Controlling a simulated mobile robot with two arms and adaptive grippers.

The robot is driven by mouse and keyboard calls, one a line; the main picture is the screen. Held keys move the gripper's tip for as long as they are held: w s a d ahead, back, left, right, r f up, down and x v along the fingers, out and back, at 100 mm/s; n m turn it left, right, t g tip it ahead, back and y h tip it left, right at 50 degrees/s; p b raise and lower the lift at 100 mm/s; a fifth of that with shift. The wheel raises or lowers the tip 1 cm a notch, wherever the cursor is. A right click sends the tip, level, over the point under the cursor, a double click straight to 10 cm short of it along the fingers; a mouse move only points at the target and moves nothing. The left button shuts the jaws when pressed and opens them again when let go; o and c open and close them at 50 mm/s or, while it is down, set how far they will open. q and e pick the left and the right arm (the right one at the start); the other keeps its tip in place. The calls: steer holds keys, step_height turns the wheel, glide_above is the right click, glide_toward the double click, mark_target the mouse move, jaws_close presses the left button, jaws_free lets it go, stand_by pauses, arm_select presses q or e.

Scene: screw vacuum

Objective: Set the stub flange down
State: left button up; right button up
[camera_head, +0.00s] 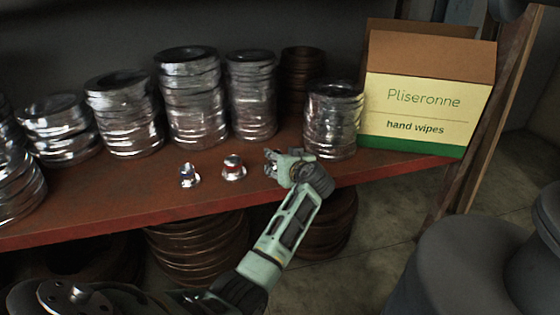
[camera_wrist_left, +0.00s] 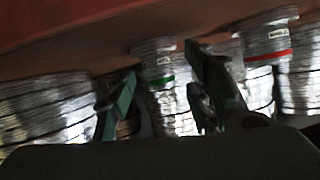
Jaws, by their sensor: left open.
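A stub flange with a green band (camera_wrist_left: 160,62) shows between the spread fingers of my left gripper (camera_wrist_left: 162,72) in the left wrist view. It appears to stand on the shelf; contact with the fingers cannot be told. In the head view my left gripper (camera_head: 274,162) is low over the shelf's front part and largely hides that flange. A red-banded stub flange (camera_head: 233,168) stands upright just left of the gripper; it also shows in the wrist view (camera_wrist_left: 270,42). A blue-marked stub flange (camera_head: 189,176) stands farther left. My right gripper is out of view.
The red-brown shelf (camera_head: 120,205) has a front edge close to the flanges. Stacks of shiny metal rings (camera_head: 190,100) line its back, one (camera_head: 333,120) close behind the gripper. A hand wipes box (camera_head: 425,105) stands at the right. More rings (camera_head: 200,250) lie below.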

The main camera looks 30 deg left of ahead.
arm_select(q)
steer(key=shift+r, duration=0.1)
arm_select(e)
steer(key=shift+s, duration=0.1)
arm_select(q)
steer(key=p+v, duration=0.1)
steer(key=v, duration=0.3)
steer(key=shift+w, duration=0.1)
steer(key=p+v, duration=0.1)
steer(key=v, duration=0.6)
steer(key=s+d+f+m+g+h, duration=0.1)
steer(key=s+d+f+m+h, duration=0.15)
steer(key=s+f, duration=0.6)
steer(key=s+d+f+m+g+h, duration=0.1)
steer(key=s+d+f+m+h, duration=0.15)
steer(key=s+f, duration=0.6)
steer(key=s+d+m+g+h, duration=0.1)
steer(key=s+d+m+h, duration=0.2)
steer(key=s, duration=0.6)
steer(key=s+d+m+g+h, duration=0.1)
steer(key=s+d+m+h, duration=0.2)
steer(key=s, duration=0.7)
steer(key=d, duration=0.2)
steer(key=shift+s+d, duration=0.3)
steer(key=shift+d, duration=0.05)
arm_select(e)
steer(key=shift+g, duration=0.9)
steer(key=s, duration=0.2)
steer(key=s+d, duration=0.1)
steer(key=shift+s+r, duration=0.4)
